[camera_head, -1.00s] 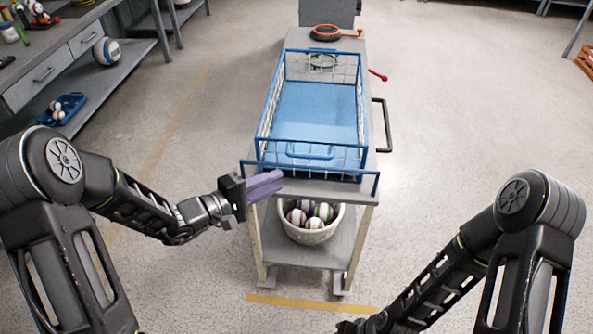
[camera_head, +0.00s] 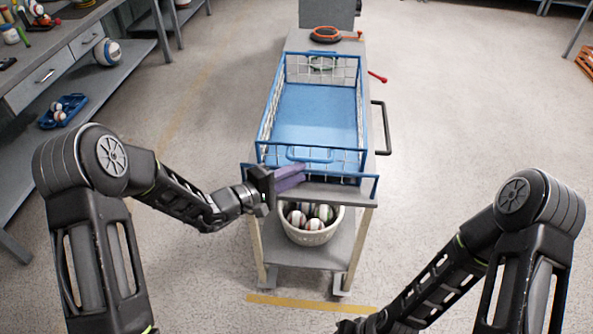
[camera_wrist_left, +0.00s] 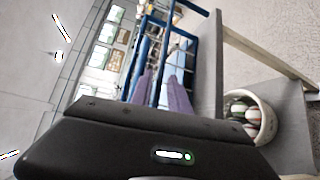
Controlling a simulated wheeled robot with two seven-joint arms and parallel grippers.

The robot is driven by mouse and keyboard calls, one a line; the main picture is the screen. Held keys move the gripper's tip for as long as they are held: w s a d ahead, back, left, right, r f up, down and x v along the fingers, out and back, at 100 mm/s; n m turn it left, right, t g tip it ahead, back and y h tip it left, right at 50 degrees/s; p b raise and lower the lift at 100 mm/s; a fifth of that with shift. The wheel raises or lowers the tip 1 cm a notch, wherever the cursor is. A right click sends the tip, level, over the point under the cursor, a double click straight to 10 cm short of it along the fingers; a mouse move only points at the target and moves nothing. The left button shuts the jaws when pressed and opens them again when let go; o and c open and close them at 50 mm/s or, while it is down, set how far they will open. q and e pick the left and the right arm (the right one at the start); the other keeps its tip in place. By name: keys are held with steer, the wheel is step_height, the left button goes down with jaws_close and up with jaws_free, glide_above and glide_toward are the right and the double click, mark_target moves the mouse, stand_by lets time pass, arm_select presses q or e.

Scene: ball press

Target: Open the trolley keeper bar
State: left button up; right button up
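The blue keeper bar (camera_head: 350,175) runs across the near end of the trolley (camera_head: 318,262), just in front of the blue wire basket (camera_head: 362,110). Its ends bend down beside the trolley top. My left gripper (camera_head: 301,174) has its purple fingers at the middle of the bar and hides part of it. In the left wrist view the two fingers (camera_wrist_left: 160,92) stand apart, with blue bars showing beyond and between them. I cannot tell whether they touch the bar. My right gripper (camera_head: 357,326) is low at the bottom edge, dark and mostly cut off.
A white bucket of balls (camera_head: 310,237) stands on the trolley's lower shelf. A dark handle (camera_head: 383,127) and a red lever (camera_head: 377,77) stick out on the right side. A workbench (camera_head: 75,75) is at the left.

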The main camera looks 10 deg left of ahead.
arm_select(q)
steer(key=shift+w+d, duration=0.15)
steer(key=shift+d, duration=0.05)
steer(key=shift+c, duration=0.2)
jaws_close()
steer(key=shift+f, duration=0.1)
stand_by(1.1)
